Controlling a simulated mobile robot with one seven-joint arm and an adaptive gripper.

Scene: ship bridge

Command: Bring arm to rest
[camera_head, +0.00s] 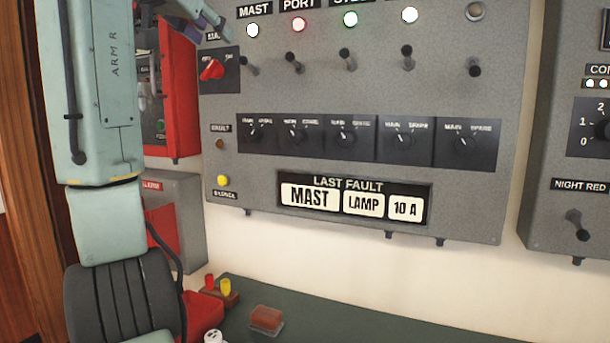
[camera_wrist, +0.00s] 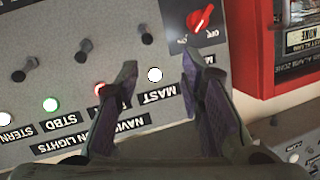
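My arm (camera_head: 105,90) hangs down the left side of the head view, in front of the grey navigation lights panel (camera_head: 320,95). My gripper (camera_wrist: 165,65) is open and empty in the wrist view, its two dark fingers apart. The panel's white MAST lamp (camera_wrist: 155,75) shows between the fingers, and the red rotary switch (camera_wrist: 201,18) is just beyond the right fingertip. In the head view only part of the gripper shows at the top, by the panel's upper left corner; its fingertips are not clear there.
A red cabinet (camera_head: 180,90) stands left of the panel, with a grey box (camera_head: 185,200) below it. A green desk (camera_head: 330,325) below holds a small reddish block (camera_head: 267,318) and red and yellow pieces (camera_head: 225,287). Another grey panel (camera_head: 575,150) is at right. Toggle levers (camera_head: 408,57) stick out.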

